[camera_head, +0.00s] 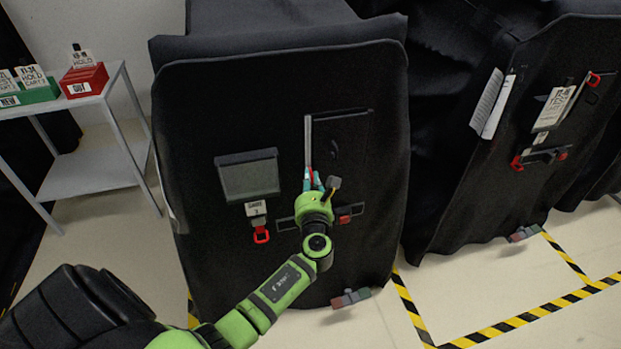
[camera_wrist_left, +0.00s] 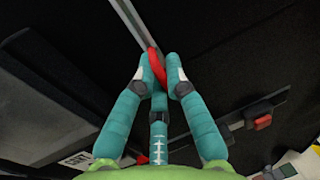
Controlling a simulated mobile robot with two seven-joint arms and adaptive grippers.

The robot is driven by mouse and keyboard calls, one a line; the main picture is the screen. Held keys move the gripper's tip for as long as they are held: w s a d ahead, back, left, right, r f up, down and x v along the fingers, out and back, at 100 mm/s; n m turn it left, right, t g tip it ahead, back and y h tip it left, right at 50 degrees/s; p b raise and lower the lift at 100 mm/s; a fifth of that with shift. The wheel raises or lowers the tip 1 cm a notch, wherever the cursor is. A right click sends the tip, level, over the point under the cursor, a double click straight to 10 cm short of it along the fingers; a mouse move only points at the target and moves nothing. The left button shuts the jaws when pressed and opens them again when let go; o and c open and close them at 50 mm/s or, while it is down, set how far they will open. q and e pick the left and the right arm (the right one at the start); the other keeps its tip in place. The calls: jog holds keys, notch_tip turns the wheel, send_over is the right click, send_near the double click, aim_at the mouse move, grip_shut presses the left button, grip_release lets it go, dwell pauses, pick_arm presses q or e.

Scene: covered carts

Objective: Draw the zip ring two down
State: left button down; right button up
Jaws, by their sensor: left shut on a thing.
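The near covered cart (camera_head: 215,110) has a black cover with a pale upright zip strip (camera_head: 308,135) on its front. The red zip ring (camera_wrist_left: 157,66) is on the strip, which also shows in the left wrist view (camera_wrist_left: 129,20). My left gripper (camera_head: 312,181), with teal fingers, is shut on the ring at the strip's lower end. In the left wrist view its fingertips (camera_wrist_left: 160,76) close around the ring from both sides and partly hide it. My right gripper is not in view.
A grey window panel (camera_head: 248,175) and a white tag (camera_head: 256,208) with a red loop sit left of the strip. A dark bar with a red block (camera_head: 345,219) is beside my wrist. Another covered cart (camera_head: 450,190) stands right. A white shelf (camera_head: 95,172) stands left.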

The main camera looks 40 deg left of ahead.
pick_arm(q)
jog(key=c, duration=1.2)
grip_release()
jog(key=shift+d, duration=0.1)
jog(key=v, duration=1.2)
jog(key=s+d+f+n+g+h, duration=0.1)
jog(key=s+f+n+g+h, duration=0.2)
jog(key=f, duration=0.8)
jog(key=s+d+f+n+g+h, duration=0.25)
jog(key=s+f, duration=0.25)
jog(key=f, duration=0.5)
jog(key=s+d+f+n+g+h, duration=0.1)
jog(key=s+f+n+h, duration=0.2)
jog(key=f, duration=0.8)
jog(key=s+f+n+g, duration=0.2)
jog(key=s+f+n, duration=0.2)
jog(key=s, duration=0.5)
jog(key=s+d+f+n+g+h, duration=0.1)
jog(key=s+f+n, duration=0.4)
jog(key=s, duration=0.5)
jog(key=s+d+f+n+g+h, duration=0.1)
jog(key=s+f+n+g, duration=0.2)
jog(key=s+f+n, duration=0.2)
jog(key=shift+s+f+n+g+h, duration=0.1)
jog(key=shift+s+n+g+h, duration=0.2)
jog(key=shift+s+n, duration=1.75)
